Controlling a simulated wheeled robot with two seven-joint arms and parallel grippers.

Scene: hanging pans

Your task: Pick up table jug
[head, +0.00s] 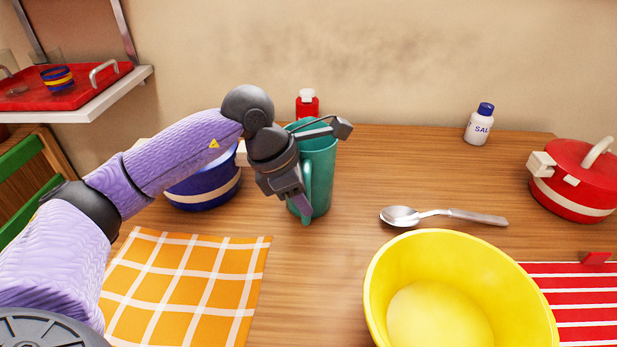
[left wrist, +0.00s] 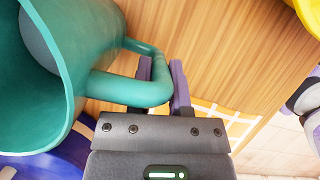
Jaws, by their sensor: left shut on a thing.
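The green jug (head: 320,165) stands upright on the wooden table (head: 350,270) in the head view, with its handle toward my left gripper. My left gripper (head: 300,205) is at the handle's side of the jug. In the left wrist view, the jug (left wrist: 85,50) fills the upper left, and its handle (left wrist: 150,90) passes between the two fingers of my left gripper (left wrist: 165,85), which is shut on it. Part of the jug's rim and side is hidden behind my wrist in the head view. My right gripper is not seen clearly in these frames.
A blue pot (head: 205,187) stands close left of the jug, and a red bottle (head: 307,104) behind it. A spoon (head: 440,215), yellow bowl (head: 455,290), salt shaker (head: 479,126) and red pot (head: 577,180) are to the right. An orange checked cloth (head: 185,285) lies in front.

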